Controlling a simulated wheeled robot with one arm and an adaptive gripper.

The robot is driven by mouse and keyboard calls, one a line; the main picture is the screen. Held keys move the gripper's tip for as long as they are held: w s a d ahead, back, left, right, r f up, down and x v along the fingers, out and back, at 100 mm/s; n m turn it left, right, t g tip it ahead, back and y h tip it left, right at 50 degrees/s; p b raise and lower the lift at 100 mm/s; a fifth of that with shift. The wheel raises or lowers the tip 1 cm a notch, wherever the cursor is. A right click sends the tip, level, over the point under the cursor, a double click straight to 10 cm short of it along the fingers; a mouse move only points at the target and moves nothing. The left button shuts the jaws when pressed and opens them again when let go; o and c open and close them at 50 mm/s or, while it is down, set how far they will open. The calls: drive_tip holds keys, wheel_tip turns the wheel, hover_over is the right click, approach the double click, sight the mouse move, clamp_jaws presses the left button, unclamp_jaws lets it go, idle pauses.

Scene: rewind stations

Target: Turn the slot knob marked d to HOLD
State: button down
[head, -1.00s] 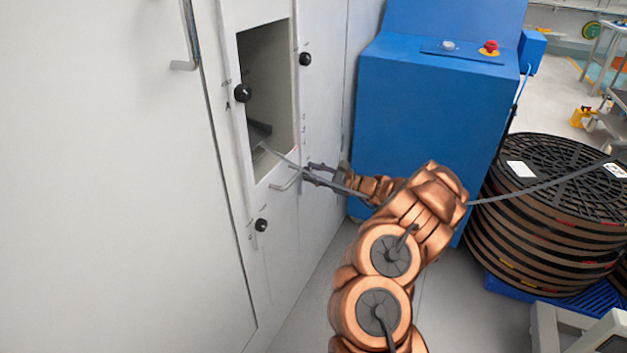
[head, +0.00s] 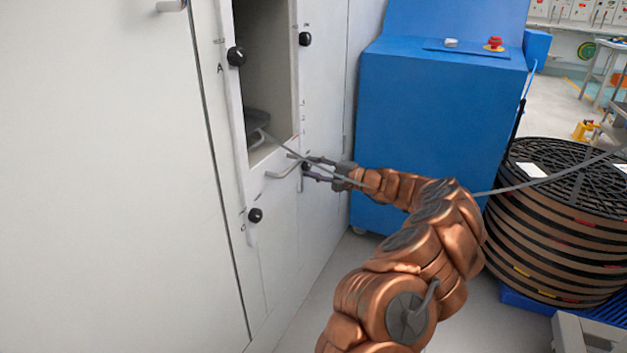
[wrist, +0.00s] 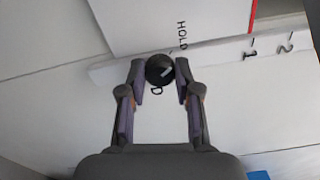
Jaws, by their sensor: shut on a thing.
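The slot knob marked d (wrist: 160,69) is a round black knob with a short pale pointer line, slanting up to the right in the wrist view. The letter D is printed just below it, and the word HOLD stands above and to its right. The marks 1 and 2 lie farther right along the same strip. My gripper (wrist: 160,82) has one finger on each side of the knob and is shut on it. In the head view my gripper (head: 306,170) reaches the right side of the white cabinet front, with the knob (head: 305,168) largely hidden by the fingers.
The white cabinet (head: 110,180) has an open recess (head: 268,70), a bar handle (head: 284,172) and black knobs at upper left (head: 236,56), upper right (head: 305,39) and lower left (head: 255,215). A blue machine (head: 435,125) stands close behind my arm. Stacked reels (head: 555,225) stand right.

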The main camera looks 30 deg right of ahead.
drive_tip(key=shift+f+n+b, duration=0.2)
drive_tip(key=shift+n+b, duration=0.8)
drive_tip(key=shift+b, duration=0.2)
drive_tip(key=shift+r, duration=0.1)
drive_tip(key=c, duration=0.8)
unclamp_jaws()
drive_tip(key=v, duration=1.2)
